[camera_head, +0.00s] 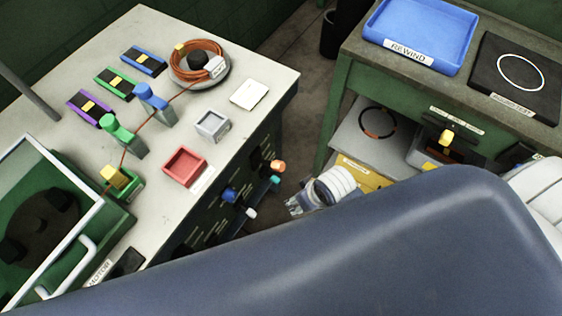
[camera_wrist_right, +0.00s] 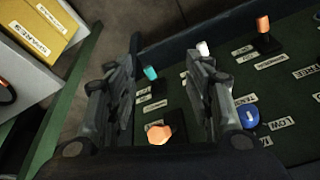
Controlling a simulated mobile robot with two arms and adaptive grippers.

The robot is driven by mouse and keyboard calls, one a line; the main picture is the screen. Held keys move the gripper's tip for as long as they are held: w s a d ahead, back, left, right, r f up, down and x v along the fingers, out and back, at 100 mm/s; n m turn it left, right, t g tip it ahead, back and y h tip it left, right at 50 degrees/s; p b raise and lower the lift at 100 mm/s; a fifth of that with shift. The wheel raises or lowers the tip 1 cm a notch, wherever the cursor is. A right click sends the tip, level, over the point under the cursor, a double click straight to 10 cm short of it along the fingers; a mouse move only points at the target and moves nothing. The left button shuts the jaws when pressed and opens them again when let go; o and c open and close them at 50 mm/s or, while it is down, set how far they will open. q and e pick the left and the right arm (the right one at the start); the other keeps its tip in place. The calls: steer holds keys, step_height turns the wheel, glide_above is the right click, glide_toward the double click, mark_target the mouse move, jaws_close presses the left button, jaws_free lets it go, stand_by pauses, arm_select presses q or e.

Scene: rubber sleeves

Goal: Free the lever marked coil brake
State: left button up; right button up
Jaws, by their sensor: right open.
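The front panel (camera_wrist_right: 240,100) of the white-topped bench carries several levers with coloured ends and small label plates. In the wrist view I see a teal one (camera_wrist_right: 151,73), a white one (camera_wrist_right: 203,48), an orange one (camera_wrist_right: 159,134) near the gripper's base, another orange one (camera_wrist_right: 263,24) on a black base, and a blue knob (camera_wrist_right: 247,117). I cannot read "coil brake" on any plate. My right gripper (camera_wrist_right: 167,62) is open and empty, its fingers over the panel with the teal end seen between them. In the head view it (camera_head: 294,206) is right of the panel. My left gripper is not in view.
The bench top (camera_head: 235,75) holds a coil of orange cable (camera_head: 183,75), a red tray (camera_head: 184,167) and a grey tray (camera_head: 212,125). A green workbench (camera_head: 345,75) with a blue tray (camera_head: 415,35) stands right. A narrow floor gap lies between. My own arm hides the foreground.

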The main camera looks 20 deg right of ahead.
step_height(320, 180, up, 10)
steer(key=a+n+y+p, duration=0.1)
steer(key=a, duration=0.2)
steer(key=n+g+h, duration=0.1)
steer(key=n+g, duration=0.2)
steer(key=g, duration=0.1)
glide_toward(281, 165)
steer(key=shift+s+a+f, duration=0.1)
steer(key=shift+s+f, duration=0.1)
steer(key=shift+f, duration=0.1)
steer(key=shift+f+p, duration=0.3)
steer(key=shift+f, duration=0.2)
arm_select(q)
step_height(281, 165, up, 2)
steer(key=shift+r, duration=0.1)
arm_select(e)
steer(key=f, duration=0.6)
steer(key=a+f, duration=0.1)
steer(key=f, duration=0.2)
steer(key=shift+s+f, duration=0.3)
steer(key=shift+s, duration=0.05)
jaws_close()
